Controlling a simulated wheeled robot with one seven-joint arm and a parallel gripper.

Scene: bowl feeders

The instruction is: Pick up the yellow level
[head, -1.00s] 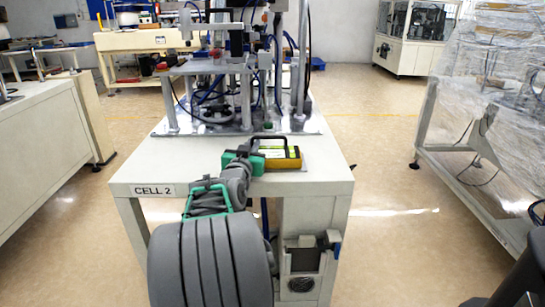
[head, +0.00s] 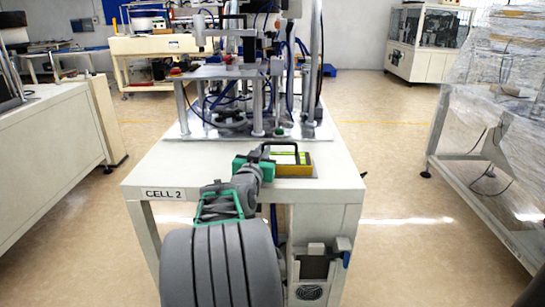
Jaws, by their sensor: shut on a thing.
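The yellow level (head: 294,170) is at the front right of the white CELL 2 table (head: 150,177). It has a yellow body and a bright green-yellow top with dark parts. My gripper (head: 264,160), with its green body and dark fingers, reaches in from the left and is shut on the level's left side. The fingertips partly hide that side. I cannot tell whether the level rests on the table or is slightly raised.
A machine on a metal plate (head: 310,131), with posts and blue hoses, stands behind the level. A white bench (head: 45,150) is at the left and a plastic-wrapped frame (head: 490,150) at the right. Open floor lies on both sides of the table.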

